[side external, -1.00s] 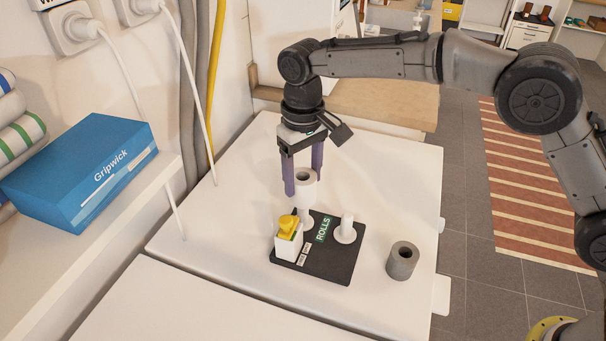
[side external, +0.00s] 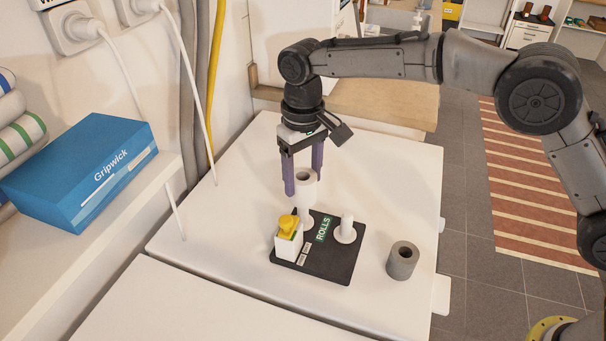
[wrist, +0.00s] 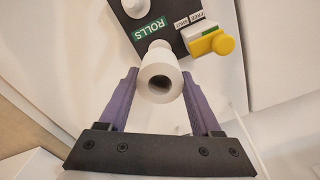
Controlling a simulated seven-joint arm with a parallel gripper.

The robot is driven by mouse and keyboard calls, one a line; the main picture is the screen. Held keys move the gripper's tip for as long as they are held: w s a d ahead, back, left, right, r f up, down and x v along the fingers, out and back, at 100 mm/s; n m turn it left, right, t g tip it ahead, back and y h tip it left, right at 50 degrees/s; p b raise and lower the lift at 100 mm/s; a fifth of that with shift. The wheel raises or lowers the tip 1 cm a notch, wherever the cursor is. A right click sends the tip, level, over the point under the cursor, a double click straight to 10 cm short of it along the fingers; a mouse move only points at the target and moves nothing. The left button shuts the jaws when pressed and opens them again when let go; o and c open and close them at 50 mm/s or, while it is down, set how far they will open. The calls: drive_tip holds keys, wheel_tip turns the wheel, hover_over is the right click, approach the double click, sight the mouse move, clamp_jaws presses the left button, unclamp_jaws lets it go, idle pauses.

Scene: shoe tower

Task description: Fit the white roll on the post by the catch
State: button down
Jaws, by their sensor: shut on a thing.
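The white roll (side external: 306,190) is held upright between the two purple fingers of my gripper (side external: 304,180), which is shut on it. In the wrist view the roll (wrist: 153,88) sits between the fingertips of my gripper (wrist: 159,80), its hole facing the camera. The roll is over the back edge of a black board (side external: 325,268) marked ROLLS. A white post (side external: 304,220) by the yellow catch (side external: 288,226) shows just below the roll, partly hidden. I cannot tell whether roll and post touch. The catch also shows in the wrist view (wrist: 212,42).
A second white post (side external: 346,230) with a round base stands at the board's right. A grey roll (side external: 402,262) stands on the white table (side external: 210,250) right of the board. A blue Gripwick box (side external: 80,170) lies on the left shelf. The table behind the board is mostly clear.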

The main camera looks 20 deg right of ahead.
sight(303, 202)
drive_tip(key=shift+f, duration=3.5)
unclamp_jaws()
wheel_tip(303, 202, up, 14)
idle(0.3)
drive_tip(key=shift+f, duration=0.1)
idle(0.6)
